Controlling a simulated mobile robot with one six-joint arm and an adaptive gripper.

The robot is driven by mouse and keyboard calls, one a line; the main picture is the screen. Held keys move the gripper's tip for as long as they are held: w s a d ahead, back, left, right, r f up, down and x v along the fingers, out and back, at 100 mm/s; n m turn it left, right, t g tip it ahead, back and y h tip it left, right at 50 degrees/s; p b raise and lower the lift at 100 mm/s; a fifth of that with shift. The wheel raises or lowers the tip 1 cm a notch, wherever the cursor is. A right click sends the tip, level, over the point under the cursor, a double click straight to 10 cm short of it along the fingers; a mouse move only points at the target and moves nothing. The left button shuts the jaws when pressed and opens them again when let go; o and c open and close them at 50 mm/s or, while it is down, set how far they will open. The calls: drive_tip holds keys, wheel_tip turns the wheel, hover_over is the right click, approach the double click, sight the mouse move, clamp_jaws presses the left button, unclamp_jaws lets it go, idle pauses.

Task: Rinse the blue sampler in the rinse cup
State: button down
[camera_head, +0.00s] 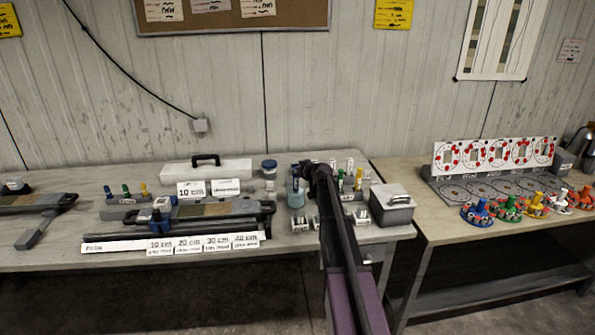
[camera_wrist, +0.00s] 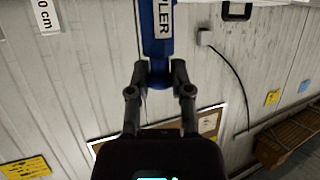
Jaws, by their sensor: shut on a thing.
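In the head view my gripper (camera_head: 308,170) is over the right part of the long bench, and the sampler cannot be made out clearly there. A pale blue, see-through cup (camera_head: 297,196), which looks like the rinse cup, stands just left of and below my gripper. I cannot tell whether the sampler's tip is in it.
A dark blue-lidded jar (camera_head: 269,168) stands left of the cup. Small coloured-top holders (camera_head: 357,183) and a grey lidded box (camera_head: 392,203) stand to the right. A core tray (camera_head: 212,209) lies further left, with a white case (camera_head: 207,171) behind it.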

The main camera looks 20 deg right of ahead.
drive_tip(key=shift+f, duration=0.1)
drive_tip(key=shift+f+b, duration=0.6)
drive_tip(key=shift+b, duration=0.1)
drive_tip(key=shift+r, duration=0.2)
drive_tip(key=shift+r+p, duration=0.5)
drive_tip(key=shift+p, duration=0.2)
drive_tip(key=shift+f, duration=0.2)
drive_tip(key=shift+f+b, duration=0.5)
drive_tip(key=shift+b, duration=0.2)
drive_tip(key=shift+r, duration=0.15)
